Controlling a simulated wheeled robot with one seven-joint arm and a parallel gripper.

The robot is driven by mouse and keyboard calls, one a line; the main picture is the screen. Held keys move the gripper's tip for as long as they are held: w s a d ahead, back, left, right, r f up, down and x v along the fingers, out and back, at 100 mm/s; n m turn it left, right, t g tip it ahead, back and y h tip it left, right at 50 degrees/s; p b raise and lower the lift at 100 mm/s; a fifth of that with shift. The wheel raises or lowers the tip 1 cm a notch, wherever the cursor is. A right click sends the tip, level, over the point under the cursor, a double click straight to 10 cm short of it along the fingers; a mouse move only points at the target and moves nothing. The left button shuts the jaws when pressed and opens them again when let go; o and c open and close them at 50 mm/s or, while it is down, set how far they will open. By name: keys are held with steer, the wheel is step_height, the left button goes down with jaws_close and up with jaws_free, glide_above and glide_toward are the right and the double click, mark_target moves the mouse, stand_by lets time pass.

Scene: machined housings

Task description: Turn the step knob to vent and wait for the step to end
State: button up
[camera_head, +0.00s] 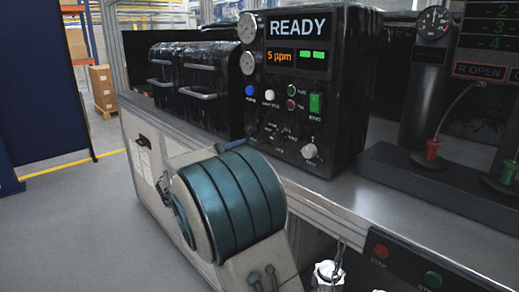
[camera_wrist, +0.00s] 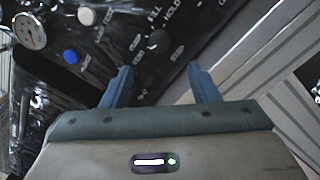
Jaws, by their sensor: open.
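The black step knob (camera_wrist: 160,40) sits on the dark panel in the wrist view, with FILL and HOLD among the small labels around it. I cannot tell its setting. My gripper (camera_wrist: 160,86) is open and empty, its two blue fingers spread either side of the line below the knob, apart from it. In the head view the control box (camera_head: 310,85) reads READY and 5 ppm, with two green bars lit. My teal and cream arm stands in front of the bench there and largely hides the fingers.
A blue button (camera_wrist: 71,56) and a white button (camera_wrist: 86,16) sit near the knob. A pale knob (camera_head: 309,151) is at the box's lower right. Dark cases (camera_head: 205,85) stand left of the box.

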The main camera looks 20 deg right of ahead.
steer(key=v, duration=0.4)
steer(key=shift+d, duration=0.1)
steer(key=shift+d, duration=0.1)
steer(key=s+d+f+m+g+y+p, duration=0.2)
steer(key=s+d+m+g+y+p, duration=0.15)
steer(key=s, duration=0.45)
steer(key=s+d+f+m+g+y+p, duration=0.2)
steer(key=s+y, duration=0.3)
steer(key=s, duration=0.3)
steer(key=s+a+m+t+y+p, duration=0.2)
steer(key=s+a+m+y+p, duration=0.3)
steer(key=s+a+m+y, duration=0.2)
steer(key=s+a+y, duration=0.2)
steer(key=s+a, duration=0.2)
steer(key=s, duration=0.2)
steer(key=shift+f+p, duration=0.25)
steer(key=shift+p, duration=0.15)
stand_by(0.8)
